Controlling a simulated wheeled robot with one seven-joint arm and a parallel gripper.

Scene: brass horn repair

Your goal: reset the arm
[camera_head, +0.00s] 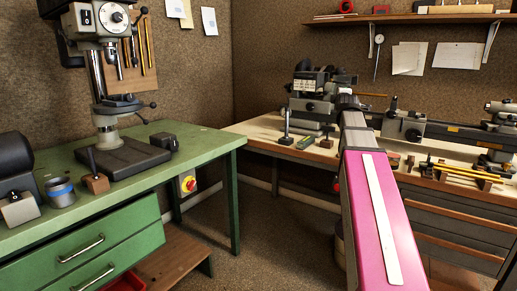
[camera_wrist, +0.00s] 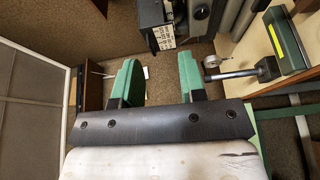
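My gripper (camera_wrist: 160,82) shows in the wrist view with its two green fingers spread well apart. Nothing is held between them; the brown speckled surface behind shows through the gap. In the head view my pink and grey arm reaches from the lower right up toward the lathe (camera_head: 313,105) on the wooden bench (camera_head: 262,131). My gripper's fingers cannot be made out in that view. In the wrist view, grey machine parts (camera_wrist: 152,27) show beyond the fingertips, apart from them.
A green bench (camera_head: 205,141) with a drill press (camera_head: 110,110) stands on the left. Small tools, including a dark block on a stand (camera_head: 286,128), sit along the wooden bench's front. In the wrist view a metal tool (camera_wrist: 240,72) and green box (camera_wrist: 286,40) lie right of the fingers.

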